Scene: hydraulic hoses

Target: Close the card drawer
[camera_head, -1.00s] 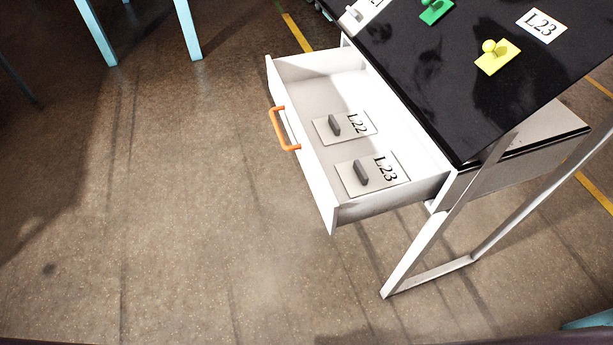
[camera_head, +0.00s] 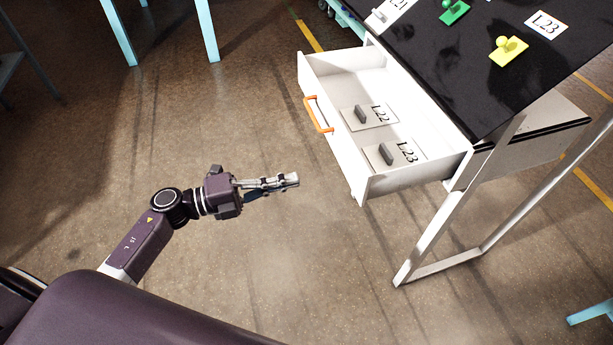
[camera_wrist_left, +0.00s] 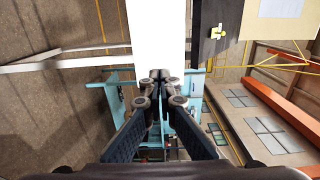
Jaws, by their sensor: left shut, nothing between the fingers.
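The white card drawer (camera_head: 336,135) stands pulled out from under the black-topped table, with its orange handle (camera_head: 318,115) on the front. Two cards with dark grips lie inside: L22 (camera_head: 378,118) and L23 (camera_head: 408,153). My left gripper (camera_head: 297,179) is shut and empty, to the left of the drawer's front and apart from it in the head view. Its closed fingers also show in the left wrist view (camera_wrist_left: 160,76), with a bright white surface (camera_wrist_left: 159,35) beyond them. My right gripper is not in view.
The black tabletop (camera_head: 440,60) carries a green piece (camera_head: 454,13), a yellow piece (camera_head: 508,50) and labels. A metal table leg (camera_head: 440,235) stands right of the drawer. Floor in front of the drawer is clear. Light-blue legs (camera_head: 208,30) stand at the back left.

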